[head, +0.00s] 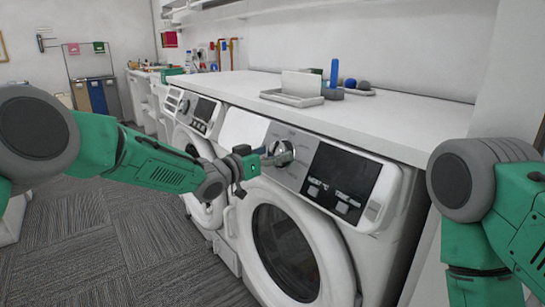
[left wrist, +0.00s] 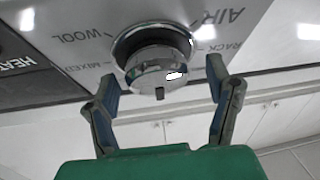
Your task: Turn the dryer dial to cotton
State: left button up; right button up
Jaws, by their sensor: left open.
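The dryer (head: 378,252) is the white front-loading machine nearest me, with a round glass door. Its silver dial (head: 283,153) sits on the control panel, left of the dark display. My left gripper (head: 265,159) is at the dial. In the left wrist view its open fingers (left wrist: 160,78) stand on either side of the dial (left wrist: 153,60), with gaps visible beside it. The dial's dark notch points down in that view. The labels WOOL, MIXED, AIR and RACK show around it; I see no cotton label. My right gripper is out of view.
A white countertop (head: 400,128) lies above the machines, with a tray (head: 292,97) and a blue bottle (head: 334,73) on it. A second machine (head: 197,115) stands to the left. Carpet floor (head: 120,250) is clear at the lower left.

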pick_arm(q)
jog(key=shift+w+d, duration=0.15)
jog(key=shift+d, duration=0.55)
jog(key=shift+a, duration=0.65)
jog(key=c, duration=1.2)
jog(key=shift+o, duration=0.2)
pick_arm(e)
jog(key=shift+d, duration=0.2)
